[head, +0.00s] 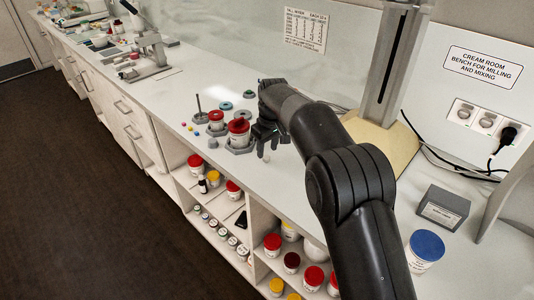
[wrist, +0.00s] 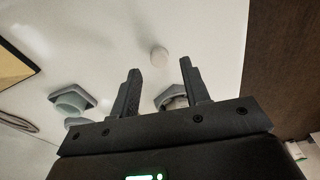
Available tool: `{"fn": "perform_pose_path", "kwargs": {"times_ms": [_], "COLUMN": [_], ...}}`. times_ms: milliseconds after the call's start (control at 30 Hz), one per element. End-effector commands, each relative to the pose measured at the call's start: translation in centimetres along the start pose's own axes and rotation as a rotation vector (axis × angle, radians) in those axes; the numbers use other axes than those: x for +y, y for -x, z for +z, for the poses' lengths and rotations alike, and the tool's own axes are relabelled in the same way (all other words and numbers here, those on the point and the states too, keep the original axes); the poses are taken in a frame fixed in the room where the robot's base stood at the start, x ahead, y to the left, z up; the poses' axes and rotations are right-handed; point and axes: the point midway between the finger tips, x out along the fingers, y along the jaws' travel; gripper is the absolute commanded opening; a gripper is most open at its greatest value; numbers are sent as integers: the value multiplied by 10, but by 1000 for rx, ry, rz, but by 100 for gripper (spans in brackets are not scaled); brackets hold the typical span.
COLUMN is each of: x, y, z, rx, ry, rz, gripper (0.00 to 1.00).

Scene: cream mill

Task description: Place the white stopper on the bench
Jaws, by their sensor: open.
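The white stopper (wrist: 159,56) shows in the wrist view as a small pale round shape on the white bench top, past the fingertips and between their lines. In the head view the small pale piece just below the fingers looks like this stopper (head: 266,158); it appears to rest on the bench (head: 215,166). My gripper (head: 265,147) is low over the bench near its front edge. In the wrist view my gripper (wrist: 160,66) has its two fingers apart with nothing between them. Whether a finger touches the stopper cannot be told.
A red-lidded jar (head: 239,133) in a grey holder stands left of my gripper, with another red-lidded jar (head: 216,120) behind it. A thin metal post (head: 198,108) stands farther left. A grey box (head: 442,208) and a blue-lidded jar (head: 426,250) are at the right.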

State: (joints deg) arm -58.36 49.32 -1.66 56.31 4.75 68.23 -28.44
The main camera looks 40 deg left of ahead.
Motion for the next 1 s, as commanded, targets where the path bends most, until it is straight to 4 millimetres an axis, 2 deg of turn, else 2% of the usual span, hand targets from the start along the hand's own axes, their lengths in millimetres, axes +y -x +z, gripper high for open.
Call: {"fn": "perform_pose_path", "kwargs": {"times_ms": [33, 200, 400, 533, 833, 933, 1000], "x": [1, 1, 0, 0, 2, 14, 27], "y": [13, 50, 80, 89, 93, 105, 122], "z": [-1, 0, 0, 0, 2, 14, 32], "rx": [4, 3, 1, 0, 1, 8, 18], "ry": [0, 0, 0, 0, -5, -35, -74], "rz": [1, 2, 1, 0, 2, 10, 22], "gripper": [42, 42, 42, 42, 42, 42, 42]}}
